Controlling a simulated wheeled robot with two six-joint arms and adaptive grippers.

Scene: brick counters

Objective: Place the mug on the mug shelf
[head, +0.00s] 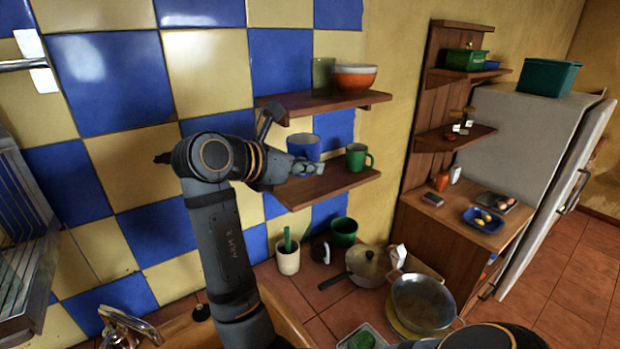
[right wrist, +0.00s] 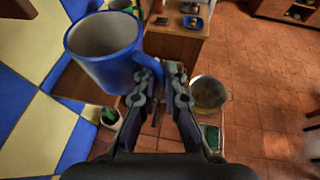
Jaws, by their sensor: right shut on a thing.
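A blue mug (head: 303,146) is in my right gripper (head: 312,169), above the left part of the lower wall shelf (head: 325,186). In the right wrist view the mug (right wrist: 103,52) is upright or nearly so, and looks empty. The right gripper's fingers (right wrist: 170,78) are shut on its handle. A green mug (head: 357,157) stands on the right part of the same shelf. I cannot tell whether the blue mug's base touches the shelf, as the gripper hides part of it. My left gripper is not in view.
The upper shelf (head: 325,105) holds an orange bowl (head: 354,77) and a green glass (head: 322,75) close above. A white cup (head: 288,256), a dark green cup (head: 344,231), a lidded pan (head: 368,262) and a metal pot (head: 422,301) stand below.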

